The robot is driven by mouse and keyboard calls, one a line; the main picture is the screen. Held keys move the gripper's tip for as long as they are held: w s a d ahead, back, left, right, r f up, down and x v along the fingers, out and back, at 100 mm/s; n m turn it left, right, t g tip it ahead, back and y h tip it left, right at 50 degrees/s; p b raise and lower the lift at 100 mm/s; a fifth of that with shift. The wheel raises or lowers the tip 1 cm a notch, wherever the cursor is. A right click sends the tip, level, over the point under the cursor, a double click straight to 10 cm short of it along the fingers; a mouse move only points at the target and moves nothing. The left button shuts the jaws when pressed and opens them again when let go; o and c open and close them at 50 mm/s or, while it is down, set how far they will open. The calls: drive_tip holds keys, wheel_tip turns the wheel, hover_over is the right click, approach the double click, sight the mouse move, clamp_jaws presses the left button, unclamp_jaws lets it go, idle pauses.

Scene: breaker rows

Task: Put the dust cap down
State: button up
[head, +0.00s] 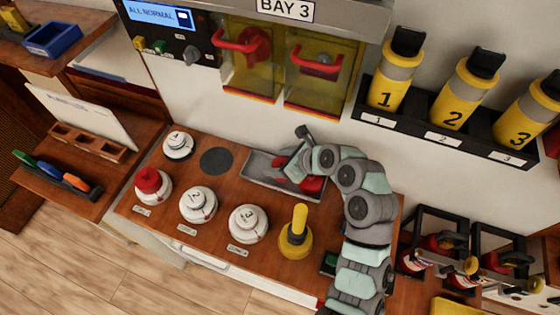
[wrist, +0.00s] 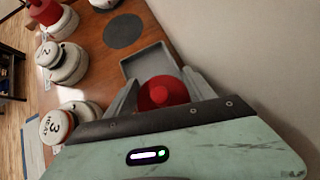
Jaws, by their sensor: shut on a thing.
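My gripper (head: 296,170) is shut on a red round dust cap (head: 312,184), which also shows between the fingers in the wrist view (wrist: 163,93). The cap is at the grey shallow tray (head: 254,165), over its right part. I cannot tell whether the cap touches the tray floor. In the wrist view the tray's empty far end (wrist: 148,62) shows beyond the cap. My fingers and arm hide part of the cap and the tray's right end.
White round units, including number 2 (head: 198,204) and number 3 (head: 248,223), stand on the wooden bench. One unit has a red top (head: 148,186). A dark round pad (head: 215,161) lies left of the tray. A yellow-handled tool (head: 297,235) stands in front.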

drive_tip(key=shift+f, duration=1.05)
drive_tip(key=o, duration=1.2)
drive_tip(key=shift+d+f, duration=0.1)
drive_tip(key=shift+f, duration=0.1)
drive_tip(key=shift+c, duration=0.2)
drive_tip(key=v, duration=0.7)
drive_tip(key=shift+r+b, duration=0.4)
